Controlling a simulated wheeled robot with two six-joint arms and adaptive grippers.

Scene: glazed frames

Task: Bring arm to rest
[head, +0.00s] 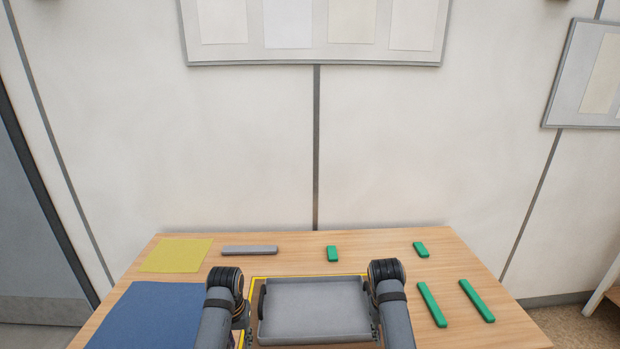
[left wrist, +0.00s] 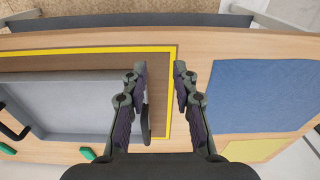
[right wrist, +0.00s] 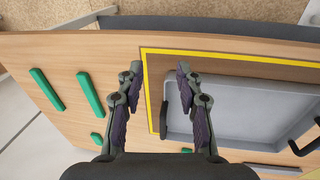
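My left gripper (head: 241,316) is at the left end of the grey tray (head: 315,312), mostly hidden under its own wrist in the head view. In the left wrist view my left gripper (left wrist: 160,70) is open, with a gap between its fingertips; the tray's dark handle (left wrist: 147,118) shows close to one finger. My right gripper (right wrist: 157,70) is open at the tray's other end. The other dark handle (right wrist: 164,117) appears between its fingers, apart from both. Neither gripper holds anything. The tray looks empty and sits inside a yellow outline (right wrist: 230,58).
The wooden table (head: 380,243) bears a blue mat (head: 145,315) and yellow sheet (head: 177,254) at left, and a grey bar (head: 249,250) at the back. Several green blocks lie at right, including a long one (head: 477,300). A wall stands behind the table.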

